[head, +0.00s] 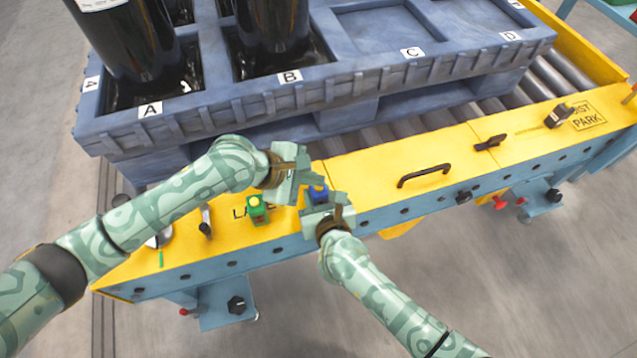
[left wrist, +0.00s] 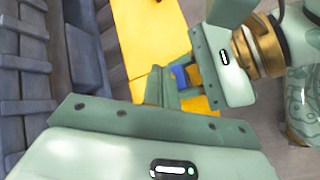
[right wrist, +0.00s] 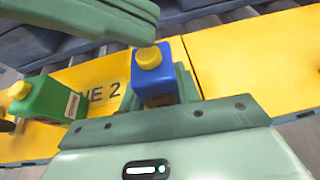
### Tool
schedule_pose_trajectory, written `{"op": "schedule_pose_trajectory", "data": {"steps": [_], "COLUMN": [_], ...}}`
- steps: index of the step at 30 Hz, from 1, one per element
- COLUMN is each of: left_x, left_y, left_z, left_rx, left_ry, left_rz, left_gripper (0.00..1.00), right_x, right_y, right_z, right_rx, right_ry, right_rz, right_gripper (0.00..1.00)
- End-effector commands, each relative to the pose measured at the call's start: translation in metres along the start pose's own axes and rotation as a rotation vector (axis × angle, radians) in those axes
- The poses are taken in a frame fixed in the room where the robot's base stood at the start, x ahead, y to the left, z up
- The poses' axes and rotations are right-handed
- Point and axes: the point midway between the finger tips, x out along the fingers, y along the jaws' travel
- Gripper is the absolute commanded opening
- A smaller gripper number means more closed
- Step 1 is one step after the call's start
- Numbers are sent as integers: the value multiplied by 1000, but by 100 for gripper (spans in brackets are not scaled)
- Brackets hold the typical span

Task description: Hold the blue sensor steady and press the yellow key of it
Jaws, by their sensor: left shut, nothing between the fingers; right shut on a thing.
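The blue sensor (head: 319,197) stands upright over the yellow bench top, and its yellow key (right wrist: 149,57) faces up. My right gripper (head: 321,208) is shut on the blue sensor, which also shows in the right wrist view (right wrist: 158,88). My left gripper (head: 300,188) is shut and empty, just left of the sensor. In the right wrist view, part of the left gripper (right wrist: 110,18) hangs above and left of the key, with a small gap. The left wrist view shows the blue sensor (left wrist: 179,77) beyond the left fingers. Its lower part is hidden by the right fingers.
A green sensor (head: 257,208) with a yellow key stands left of the blue one on the yellow bench (head: 350,178). A black handle (head: 424,175) lies to the right. Behind is a blue pallet (head: 340,85) with dark cylinders in places A and B.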

Motion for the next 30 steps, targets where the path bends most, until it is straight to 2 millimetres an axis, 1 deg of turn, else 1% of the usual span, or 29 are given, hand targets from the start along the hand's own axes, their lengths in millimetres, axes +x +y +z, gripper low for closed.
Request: {"op": "schedule_pose_trajectory", "data": {"steps": [30], "left_x": [6], "left_y": [-4], "left_z": [-4], "left_rx": [0], "left_ry": [0], "left_rz": [-1], "left_gripper": [0], "right_x": [0], "right_y": [0], "right_z": [0], "right_rx": [0], "right_ry": [-1], "right_rz": [0], "right_gripper": [7]}}
